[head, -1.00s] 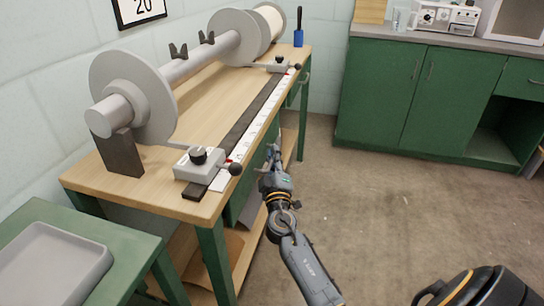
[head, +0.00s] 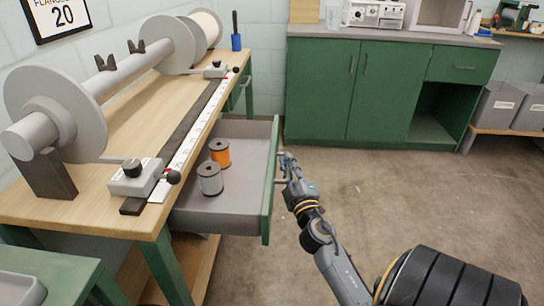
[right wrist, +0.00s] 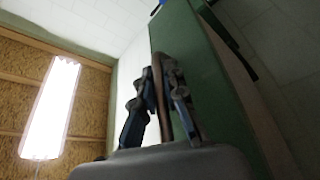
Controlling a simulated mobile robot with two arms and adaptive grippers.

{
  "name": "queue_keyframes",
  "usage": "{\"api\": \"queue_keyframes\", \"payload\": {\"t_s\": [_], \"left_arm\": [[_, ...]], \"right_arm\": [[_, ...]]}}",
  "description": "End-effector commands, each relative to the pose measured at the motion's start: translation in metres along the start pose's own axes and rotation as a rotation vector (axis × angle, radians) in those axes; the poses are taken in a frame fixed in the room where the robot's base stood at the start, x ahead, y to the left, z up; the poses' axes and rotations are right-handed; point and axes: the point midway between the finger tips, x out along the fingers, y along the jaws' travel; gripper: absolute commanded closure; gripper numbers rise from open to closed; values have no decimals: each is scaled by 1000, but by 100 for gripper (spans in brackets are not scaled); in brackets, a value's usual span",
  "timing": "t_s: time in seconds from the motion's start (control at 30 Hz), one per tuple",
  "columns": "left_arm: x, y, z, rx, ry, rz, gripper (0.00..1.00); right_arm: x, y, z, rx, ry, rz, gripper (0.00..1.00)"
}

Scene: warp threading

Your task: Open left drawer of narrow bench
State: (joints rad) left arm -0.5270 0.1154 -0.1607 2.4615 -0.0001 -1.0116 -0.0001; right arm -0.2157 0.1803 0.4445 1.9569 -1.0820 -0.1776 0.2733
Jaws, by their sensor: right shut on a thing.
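The narrow bench (head: 135,120) has a wooden top and green legs. One of its drawers (head: 271,175) stands well out from the bench's long side. The drawer has a green front and a grey inside. An orange spool (head: 220,153) and a grey spool (head: 210,179) stand upright in it. My right gripper (head: 285,165) is at the outer face of the drawer front, shut on its handle. In the right wrist view, the fingers close around the thin handle (right wrist: 160,100) beside the green front (right wrist: 215,90). My left gripper is not in view.
A roller with grey discs (head: 55,110) and a white ruler (head: 190,135) sit on the bench top. A green side table (head: 75,280) stands at lower left. Green cabinets (head: 330,95) line the back wall. The floor (head: 370,190) right of the drawer is clear.

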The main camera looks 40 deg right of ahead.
Motion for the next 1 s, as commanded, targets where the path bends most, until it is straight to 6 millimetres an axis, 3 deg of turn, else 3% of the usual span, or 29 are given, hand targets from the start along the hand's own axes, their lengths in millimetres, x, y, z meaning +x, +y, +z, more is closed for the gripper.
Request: {"api": "queue_keyframes", "payload": {"t_s": [0.53, 0.57, 0.6, 1.0], "left_arm": [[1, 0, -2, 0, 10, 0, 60], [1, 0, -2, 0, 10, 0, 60], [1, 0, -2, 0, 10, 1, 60], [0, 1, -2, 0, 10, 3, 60]], "right_arm": [[-4, 4, 9, 1, -3, -4, 100], [-4, 4, 9, 1, -3, -4, 83], [-4, 4, 9, 1, -3, -4, 80], [-11, 4, 8, 4, -2, -2, 80]]}}
